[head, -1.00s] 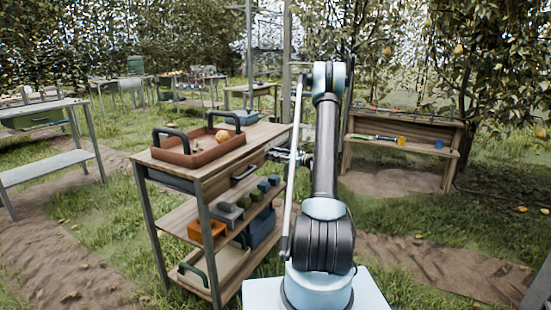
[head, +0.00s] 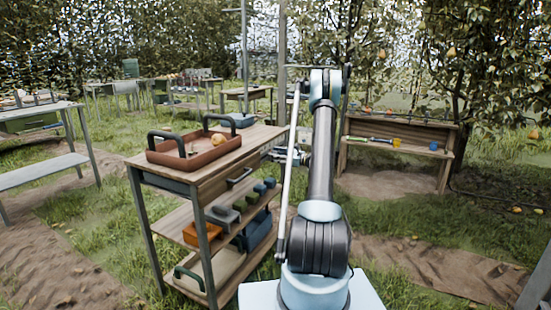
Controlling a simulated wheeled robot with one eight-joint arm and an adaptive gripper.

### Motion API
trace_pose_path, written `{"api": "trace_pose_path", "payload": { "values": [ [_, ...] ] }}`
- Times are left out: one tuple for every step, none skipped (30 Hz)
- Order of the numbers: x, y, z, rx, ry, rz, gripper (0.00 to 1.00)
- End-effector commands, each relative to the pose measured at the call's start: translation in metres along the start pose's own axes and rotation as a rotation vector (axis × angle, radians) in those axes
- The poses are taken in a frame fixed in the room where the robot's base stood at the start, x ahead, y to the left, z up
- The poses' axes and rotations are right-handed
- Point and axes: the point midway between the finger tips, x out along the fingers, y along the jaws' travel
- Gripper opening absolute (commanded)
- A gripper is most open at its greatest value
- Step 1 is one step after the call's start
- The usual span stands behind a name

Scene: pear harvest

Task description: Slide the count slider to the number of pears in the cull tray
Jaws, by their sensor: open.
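A reddish-brown tray (head: 193,158) with two dark handles stands on top of a wooden cart. One yellow-orange pear (head: 219,139) shows at its right end; the near wall and handles hide part of the inside. I cannot tell whether this is the cull tray. I cannot make out a count slider. My gripper (head: 277,155) is at the cart's right edge, right of the tray and apart from it. It is small and partly behind my arm. It is open, with nothing seen in it.
The cart (head: 205,190) has a drawer and lower shelves with an orange block (head: 204,233), a blue bin (head: 254,232) and small items. A wooden bench (head: 390,150) with a yellow cup (head: 397,143) stands back right. A metal table (head: 45,160) stands left. Grass lies between.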

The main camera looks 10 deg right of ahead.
Motion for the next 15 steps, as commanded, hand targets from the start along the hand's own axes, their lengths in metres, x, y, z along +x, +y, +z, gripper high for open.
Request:
{"api": "trace_pose_path", "payload": {
  "values": [
    [0.0,0.0,0.0,0.0,0.0,0.0,0.5],
    [-0.001,0.0,0.0,0.0,0.0,0.0,0.5],
    [-0.002,0.0,0.0,0.0,0.0,-0.001,0.5],
    [-0.003,0.0,0.0,0.0,0.0,-0.001,0.5],
    [-0.005,-0.001,0.0,0.0,0.0,-0.001,0.5],
    [-0.009,-0.001,0.0,0.0,0.0,-0.002,0.5],
    [-0.013,-0.001,0.0,0.0,0.0,-0.003,0.5],
    [-0.017,-0.001,0.0,0.0,0.001,-0.003,0.5],
    [-0.023,-0.001,0.0,0.0,0.0,-0.003,0.5],
    [-0.028,-0.001,0.0,0.0,0.001,-0.003,0.5],
    [-0.034,-0.001,-0.001,0.0,0.001,-0.004,0.5],
    [-0.042,-0.001,-0.001,0.0,0.001,-0.004,0.5],
    [-0.048,-0.001,-0.001,0.0,0.001,-0.003,0.5],
    [-0.054,-0.001,-0.001,0.0,0.001,-0.004,0.5],
    [-0.062,-0.001,-0.001,0.0,0.001,-0.004,0.5]
  ]
}}
